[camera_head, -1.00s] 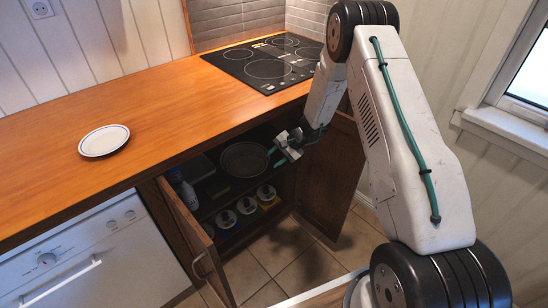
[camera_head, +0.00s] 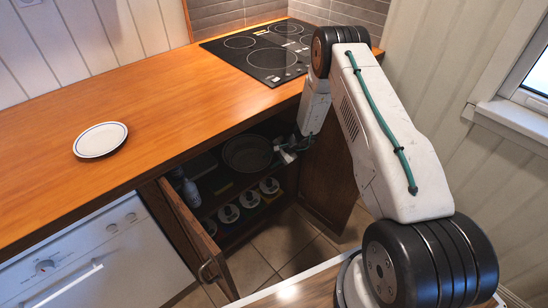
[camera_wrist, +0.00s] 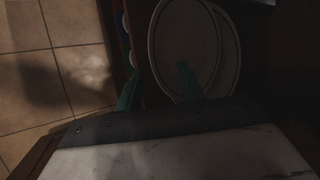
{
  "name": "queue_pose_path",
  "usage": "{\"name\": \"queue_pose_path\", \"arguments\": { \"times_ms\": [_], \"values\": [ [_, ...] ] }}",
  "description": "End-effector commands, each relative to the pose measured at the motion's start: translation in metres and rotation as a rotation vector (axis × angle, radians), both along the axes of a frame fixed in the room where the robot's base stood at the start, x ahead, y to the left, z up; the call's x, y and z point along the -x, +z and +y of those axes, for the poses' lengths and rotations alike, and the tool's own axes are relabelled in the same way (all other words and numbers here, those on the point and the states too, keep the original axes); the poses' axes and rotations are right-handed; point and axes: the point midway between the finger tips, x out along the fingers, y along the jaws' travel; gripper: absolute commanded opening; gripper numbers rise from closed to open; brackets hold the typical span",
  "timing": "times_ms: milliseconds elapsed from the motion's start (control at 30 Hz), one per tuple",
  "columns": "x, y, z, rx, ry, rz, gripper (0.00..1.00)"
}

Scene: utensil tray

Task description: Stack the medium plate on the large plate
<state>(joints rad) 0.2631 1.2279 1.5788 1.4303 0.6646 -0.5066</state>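A white plate with a blue rim line (camera_head: 100,140) lies alone on the wooden counter; the frames do not tell its size name. Inside the open cupboard, dark round plates or dishes (camera_head: 247,153) sit on the upper shelf. The wrist view shows two overlapping round rims, one in front (camera_wrist: 172,38) and one behind it to the right (camera_wrist: 229,50). My gripper (camera_head: 288,152) is inside the cupboard opening, just right of these dishes. One finger overlaps the front dish in the picture; contact cannot be told.
The cupboard's left door (camera_head: 190,235) and right door (camera_head: 327,175) stand open. Several cans (camera_head: 228,213) stand on the lower shelf, and a bottle (camera_head: 189,190) stands at the left. A black hob (camera_head: 265,52) is set in the counter. The counter around the white plate is clear.

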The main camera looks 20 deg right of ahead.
Motion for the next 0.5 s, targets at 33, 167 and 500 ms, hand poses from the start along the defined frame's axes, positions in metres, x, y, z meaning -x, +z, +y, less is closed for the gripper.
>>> {"name": "queue_pose_path", "arguments": {
  "times_ms": [33, 167, 500],
  "values": [
    [-0.003, -0.007, 0.005, 0.000, 0.002, 0.001, 0.38],
    [-0.009, -0.022, 0.017, 0.001, 0.003, 0.001, 0.38],
    [-0.017, -0.038, 0.030, 0.000, 0.004, 0.000, 0.38]
  ]
}}
